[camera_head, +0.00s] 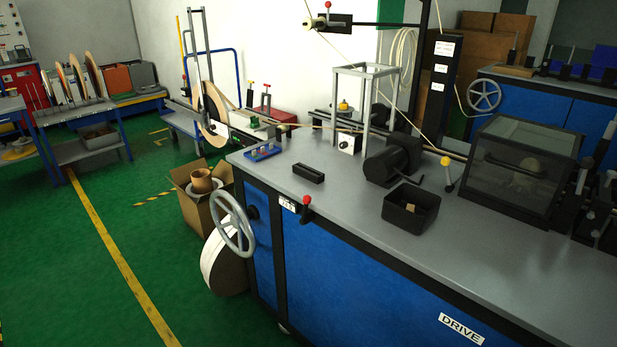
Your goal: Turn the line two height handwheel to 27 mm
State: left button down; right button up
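A large grey spoked handwheel (236,222) is mounted on the left end of the near blue machine cabinet (350,270). A small white label (288,204) is on the cabinet's top edge beside it, too small to read. A second grey handwheel (484,96) is on the blue cabinet at the back right. I cannot tell from any readable marking which wheel belongs to line two, and no height scale in mm is legible. Neither of my grippers is in view.
A red-knobbed lever (306,204) sticks out near the close handwheel. A cardboard box (205,207) and a large white-faced roll (222,262) stand on the floor by that wheel. A black bin (411,208) sits on the grey worktop. Green floor at the left is open.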

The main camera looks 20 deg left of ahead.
aim_at(239, 219)
jog(key=u, duration=1.25)
